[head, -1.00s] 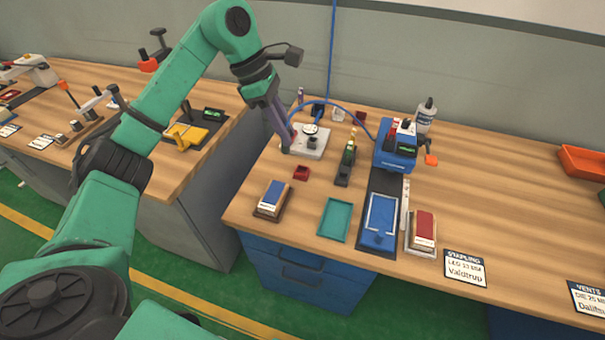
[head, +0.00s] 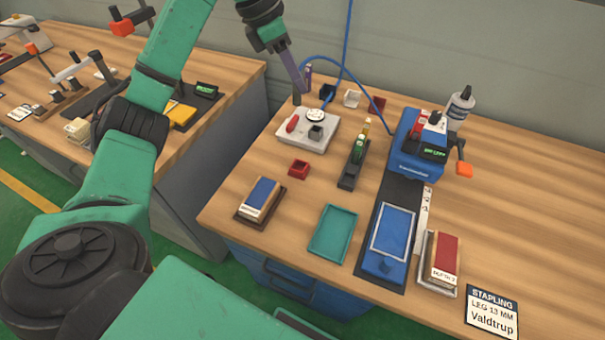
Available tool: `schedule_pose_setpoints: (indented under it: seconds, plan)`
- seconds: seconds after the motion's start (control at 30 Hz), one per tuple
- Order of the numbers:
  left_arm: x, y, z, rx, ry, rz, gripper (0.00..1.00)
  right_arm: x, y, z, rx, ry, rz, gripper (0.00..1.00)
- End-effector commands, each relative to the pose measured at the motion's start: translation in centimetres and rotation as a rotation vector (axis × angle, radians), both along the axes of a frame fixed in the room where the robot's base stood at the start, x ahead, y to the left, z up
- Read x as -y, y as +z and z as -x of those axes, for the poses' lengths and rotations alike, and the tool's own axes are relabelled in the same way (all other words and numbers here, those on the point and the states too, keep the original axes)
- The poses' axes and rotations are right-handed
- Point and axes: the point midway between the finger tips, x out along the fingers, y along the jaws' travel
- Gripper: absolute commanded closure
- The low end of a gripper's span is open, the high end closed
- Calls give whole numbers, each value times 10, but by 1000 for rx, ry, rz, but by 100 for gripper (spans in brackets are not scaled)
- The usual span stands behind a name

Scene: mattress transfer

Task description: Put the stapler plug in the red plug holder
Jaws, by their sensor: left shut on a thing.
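My left gripper (head: 301,94) is shut at the back left of the table, above the far edge of a white plate. A blue cable runs from the blue stapler (head: 417,143) in an arc to its fingers. The stapler plug at the fingertips is too small and covered to make out. A dark red holder (head: 376,105) stands at the back, right of a white holder (head: 351,98) and a black holder (head: 327,93). My right gripper is not in view.
The white plate (head: 289,142) carries a red switch, a round dial and a dark block. A small red open box (head: 299,168), a green tray (head: 333,233) and two wooden blocks lie nearer. Another blue cable hangs from above.

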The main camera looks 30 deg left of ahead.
Motion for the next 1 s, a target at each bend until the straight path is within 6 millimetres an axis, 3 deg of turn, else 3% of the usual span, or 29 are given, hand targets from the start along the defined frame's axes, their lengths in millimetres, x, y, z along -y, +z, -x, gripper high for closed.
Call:
schedule_pose_setpoints:
  seconds: [0.03, 0.13, 0.27, 0.63, 1.0]
  plan:
    - [0, -15, 0, 1, 0, 1, 100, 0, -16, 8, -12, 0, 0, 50]
    - [0, -24, 0, 0, 0, 0, 100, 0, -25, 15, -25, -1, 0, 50]
    - [0, -42, 0, -5, 0, -1, 100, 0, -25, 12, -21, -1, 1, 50]
    - [0, -159, 1, -7, 0, 1, 100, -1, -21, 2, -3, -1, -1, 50]
    - [0, -220, 0, -1, -1, 2, 100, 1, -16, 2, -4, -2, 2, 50]
